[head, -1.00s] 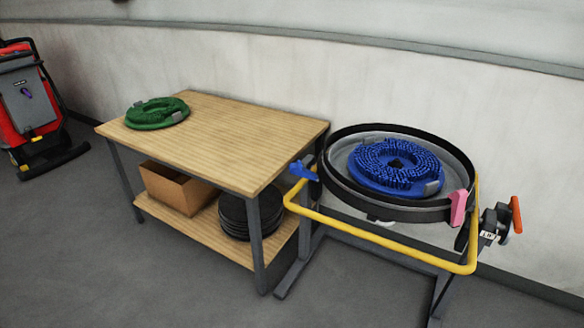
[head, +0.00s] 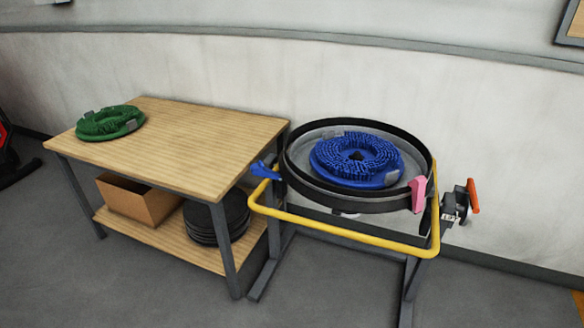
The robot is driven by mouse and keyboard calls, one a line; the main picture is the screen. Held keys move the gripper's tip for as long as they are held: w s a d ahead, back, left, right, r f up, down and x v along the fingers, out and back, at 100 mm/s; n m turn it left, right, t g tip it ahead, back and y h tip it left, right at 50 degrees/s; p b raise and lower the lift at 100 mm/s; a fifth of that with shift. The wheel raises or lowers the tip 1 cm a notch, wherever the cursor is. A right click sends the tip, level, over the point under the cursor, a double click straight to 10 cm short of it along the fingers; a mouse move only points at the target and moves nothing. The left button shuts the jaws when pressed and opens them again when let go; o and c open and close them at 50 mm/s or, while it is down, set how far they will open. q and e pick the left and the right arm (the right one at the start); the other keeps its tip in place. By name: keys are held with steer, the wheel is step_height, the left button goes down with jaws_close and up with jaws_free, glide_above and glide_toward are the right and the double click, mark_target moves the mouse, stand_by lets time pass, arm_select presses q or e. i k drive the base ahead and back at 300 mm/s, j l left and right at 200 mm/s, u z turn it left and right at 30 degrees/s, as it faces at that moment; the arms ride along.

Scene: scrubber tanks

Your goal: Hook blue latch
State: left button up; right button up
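The blue latch (head: 264,171) sticks out at the left side of a round black-rimmed tank (head: 310,190), close to the corner of the wooden table. It points outward to the left and looks apart from the rim, though its exact contact is too small to tell. A pink latch (head: 418,194) stands upright against the rim on the right front side. A blue bristle brush (head: 356,160) lies inside the tank. Neither of my grippers is in view.
A yellow bar (head: 340,237) runs around the tank's front. A wooden table (head: 200,150) stands left, bearing a green brush (head: 108,122); its lower shelf holds a cardboard box (head: 138,200) and dark discs (head: 215,217). An orange-handled device (head: 460,203) sits right. Floor in front is clear.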

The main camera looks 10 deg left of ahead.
mark_target(258, 169)
steer(key=i+j+z, duration=0.25)
steer(key=j+z, duration=0.25)
steer(key=j, duration=0.2)
steer(key=i+j+z, duration=0.1)
steer(key=j+z, duration=0.15)
steer(key=j, duration=0.15)
steer(key=j+z, duration=0.25)
steer(key=j, duration=0.15)
steer(key=i, duration=0.05)
